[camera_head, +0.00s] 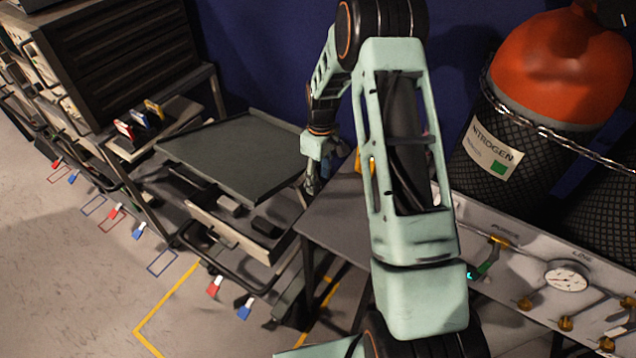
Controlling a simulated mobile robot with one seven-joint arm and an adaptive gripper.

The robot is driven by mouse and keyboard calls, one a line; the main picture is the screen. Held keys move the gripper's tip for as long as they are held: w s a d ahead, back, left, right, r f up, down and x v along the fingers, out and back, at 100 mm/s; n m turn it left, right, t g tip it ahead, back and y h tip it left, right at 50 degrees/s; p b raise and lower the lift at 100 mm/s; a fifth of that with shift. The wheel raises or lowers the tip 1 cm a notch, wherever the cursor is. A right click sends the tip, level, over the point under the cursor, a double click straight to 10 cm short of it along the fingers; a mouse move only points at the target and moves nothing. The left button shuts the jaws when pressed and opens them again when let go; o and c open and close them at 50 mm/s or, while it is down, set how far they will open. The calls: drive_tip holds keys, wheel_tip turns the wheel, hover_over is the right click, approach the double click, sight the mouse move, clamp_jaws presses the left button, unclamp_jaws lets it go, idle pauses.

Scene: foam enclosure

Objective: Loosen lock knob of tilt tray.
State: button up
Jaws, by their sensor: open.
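The tilt tray (235,150) is a dark grey flat tray with a low rim, left of centre, and it looks tilted. My gripper (313,187) points down at the tray's right edge; its fingers are small and dark here, and it is open. I cannot tell whether it touches the tray. I cannot make out the lock knob; it may be hidden behind my gripper or under the tray's edge.
Below the tray is a shelf or drawer (238,232) with dark blocks. A grey table (335,222) stands right of it. A gauge panel (600,290) and an orange-topped nitrogen cylinder (560,65) are at right. A dark drawer cabinet (115,60) stands at left.

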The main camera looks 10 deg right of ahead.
drive_tip(key=shift+a+f, duration=0.1)
drive_tip(key=shift+f, duration=1.3)
drive_tip(key=shift+c, duration=0.4)
drive_tip(key=c, duration=1.1)
